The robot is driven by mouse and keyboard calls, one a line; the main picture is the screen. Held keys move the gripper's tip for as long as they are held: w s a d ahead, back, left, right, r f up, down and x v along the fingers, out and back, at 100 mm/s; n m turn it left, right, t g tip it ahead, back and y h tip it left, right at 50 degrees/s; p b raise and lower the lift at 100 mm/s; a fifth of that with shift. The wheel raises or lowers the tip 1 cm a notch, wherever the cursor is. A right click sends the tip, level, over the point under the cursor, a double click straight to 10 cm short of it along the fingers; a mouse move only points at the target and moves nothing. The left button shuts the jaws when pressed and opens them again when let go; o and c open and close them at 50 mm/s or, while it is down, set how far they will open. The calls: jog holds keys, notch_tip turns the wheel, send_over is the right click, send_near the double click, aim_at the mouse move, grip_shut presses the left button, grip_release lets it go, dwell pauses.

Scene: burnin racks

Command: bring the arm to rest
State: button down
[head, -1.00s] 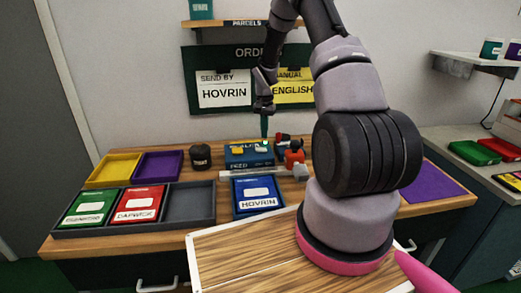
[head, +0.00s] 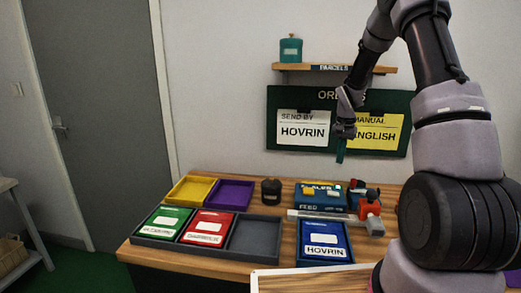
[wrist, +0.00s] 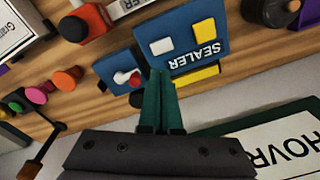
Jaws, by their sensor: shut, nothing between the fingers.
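My gripper (head: 340,150) hangs in front of the order board, above the back of the table. Its two green fingers are together with nothing between them, as the wrist view shows (wrist: 160,100). The arm is raised and bent, with its forearm running up to the right. Below the gripper stands the blue sealer (head: 320,196), apart from the fingers in the head view.
The order board (head: 272,120) hangs behind the gripper, with a shelf (head: 300,67) above it. Yellow (head: 188,190) and purple (head: 232,194) trays and a dark canister (head: 271,191) stand behind. A grey door (head: 100,110) is at left.

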jog(key=s+a+r+n+t, duration=0.1)
jog(key=s+a+r, duration=0.1)
jog(key=s+r, duration=0.35)
jog(key=s+a+r+t, duration=0.1)
jog(key=s+r, duration=0.2)
jog(key=r, duration=0.6)
jog(key=s+a+r+n+t, duration=0.1)
jog(key=s+a+r, duration=0.1)
jog(key=s+r, duration=0.45)
jog(key=s+a+r+t+y, duration=0.1)
jog(key=s+r, duration=0.3)
jog(key=s, duration=0.4)
jog(key=s+a+r+n+t+y, duration=0.1)
jog(key=s+a+r+t, duration=0.1)
jog(key=s, duration=0.7)
notch_tip(320, 180, up, 2)
jog(key=shift+s+a+r+n, duration=0.2)
jog(key=shift+a+n, duration=0.1)
jog(key=shift+a, duration=0.4)
